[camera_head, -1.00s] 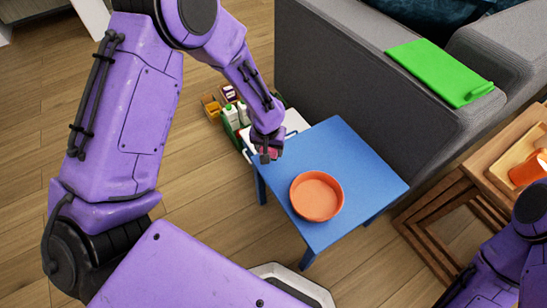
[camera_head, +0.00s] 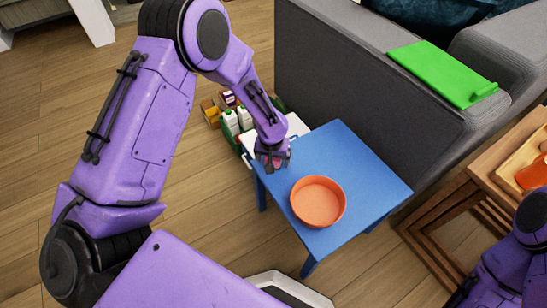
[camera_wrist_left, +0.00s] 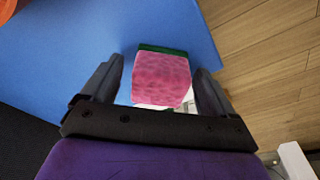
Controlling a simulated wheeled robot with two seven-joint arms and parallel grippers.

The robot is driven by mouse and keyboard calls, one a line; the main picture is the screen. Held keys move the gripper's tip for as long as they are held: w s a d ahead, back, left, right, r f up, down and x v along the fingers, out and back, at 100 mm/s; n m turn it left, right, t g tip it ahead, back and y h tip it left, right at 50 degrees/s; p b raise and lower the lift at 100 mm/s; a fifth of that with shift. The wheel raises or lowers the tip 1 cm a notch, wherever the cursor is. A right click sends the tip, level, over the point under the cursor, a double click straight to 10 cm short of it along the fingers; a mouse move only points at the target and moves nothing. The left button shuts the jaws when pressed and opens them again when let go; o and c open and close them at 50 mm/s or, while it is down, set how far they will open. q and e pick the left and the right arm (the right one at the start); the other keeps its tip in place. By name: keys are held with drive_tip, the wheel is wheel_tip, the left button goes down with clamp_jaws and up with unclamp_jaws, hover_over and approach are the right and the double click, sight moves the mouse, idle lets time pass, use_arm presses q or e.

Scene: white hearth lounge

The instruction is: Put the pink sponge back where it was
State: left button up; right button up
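The pink sponge (camera_wrist_left: 161,78) has a green layer at its far side and sits between the fingers of my left gripper (camera_wrist_left: 158,82) in the left wrist view. I cannot tell whether the sponge touches the tabletop. My right gripper is out of view; part of my right arm is at the lower right.
An orange round bowl (camera_head: 318,202) stands on the table. Behind the table's left corner are a crate with white-green cartons (camera_head: 231,122) and small boxes (camera_head: 210,112). Wooden nesting tables (camera_head: 470,205) stand right.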

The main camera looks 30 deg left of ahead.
use_arm(q)
wheel_tip(320, 180, up, 12)
drive_tip(key=s+p, duration=0.1)
drive_tip(key=p, duration=0.3)
drive_tip(key=shift+s+d, duration=0.2)
drive_tip(key=shift+s, duration=0.2)
